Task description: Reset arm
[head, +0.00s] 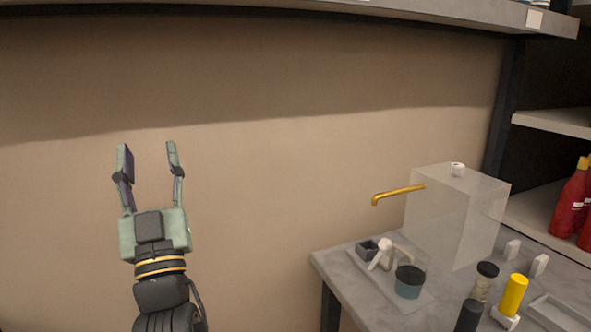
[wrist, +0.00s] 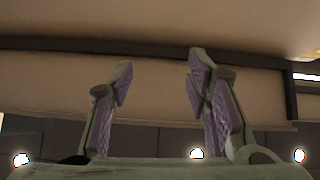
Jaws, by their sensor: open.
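My gripper (head: 148,165) is raised at the left of the head view, in front of the bare tan wall. Its two green fingers with dark pads point up and stand wide apart, with nothing between them. In the wrist view the gripper (wrist: 160,85) also shows spread fingers and an empty gap. It is well to the left of the table and touches nothing.
A grey table (head: 347,277) at lower right bears a clear box (head: 455,220), a yellow bent tube (head: 398,193), a dark-teal cup (head: 409,282) and a yellow bottle (head: 513,294). Red bottles (head: 570,200) stand on shelves at right. A shelf (head: 430,14) runs overhead. Space around my gripper is clear.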

